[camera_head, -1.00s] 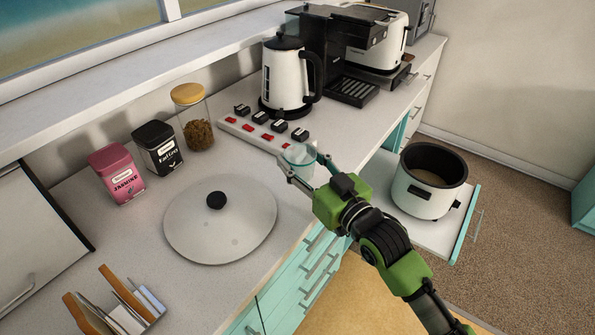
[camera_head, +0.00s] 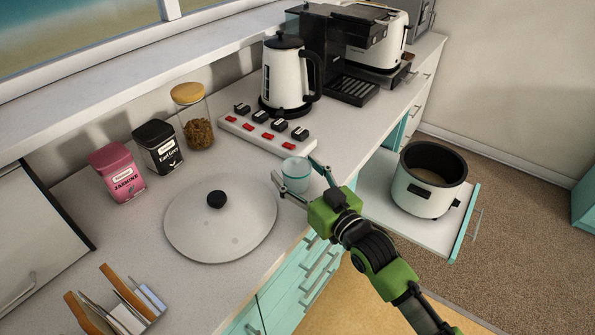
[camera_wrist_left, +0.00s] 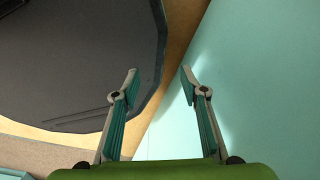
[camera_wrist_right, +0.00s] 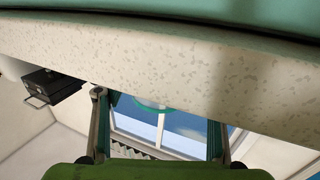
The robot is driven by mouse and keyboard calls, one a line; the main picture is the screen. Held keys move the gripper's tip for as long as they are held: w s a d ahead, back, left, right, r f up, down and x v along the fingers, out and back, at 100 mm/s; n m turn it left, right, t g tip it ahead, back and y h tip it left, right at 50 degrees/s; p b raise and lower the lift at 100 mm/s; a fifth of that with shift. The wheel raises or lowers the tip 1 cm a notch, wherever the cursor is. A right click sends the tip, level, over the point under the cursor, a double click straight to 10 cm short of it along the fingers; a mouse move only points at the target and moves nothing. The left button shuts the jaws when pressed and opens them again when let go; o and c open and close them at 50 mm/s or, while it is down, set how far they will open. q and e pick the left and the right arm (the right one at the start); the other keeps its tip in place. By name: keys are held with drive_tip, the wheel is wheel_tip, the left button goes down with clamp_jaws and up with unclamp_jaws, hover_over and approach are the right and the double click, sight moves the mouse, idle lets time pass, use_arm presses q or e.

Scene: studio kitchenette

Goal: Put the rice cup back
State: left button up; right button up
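The rice cup (camera_head: 297,178), a small translucent pale-teal cup, is upright near the front edge of the counter, between the cooker lid and the power strip. I cannot tell whether its base touches the counter. My right gripper (camera_head: 293,167) has one finger on each side of it and is shut on it. In the right wrist view, my right fingers (camera_wrist_right: 156,115) are far apart, with a thin teal rim (camera_wrist_right: 150,107) showing between them. My left gripper (camera_wrist_left: 160,78) is open and empty, and shows only in its wrist view.
The power strip (camera_head: 240,128) and kettle (camera_head: 284,75) stand behind the cup. The white rice cooker (camera_head: 425,195) stands open on a pulled-out shelf (camera_head: 405,232). Tea tins (camera_head: 117,175) and a jar (camera_head: 195,130) line the wall.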

drive_tip(key=shift+r, duration=0.3)
drive_tip(key=b+v, duration=0.1)
drive_tip(key=v, duration=1.1)
drive_tip(key=shift+f, duration=0.15)
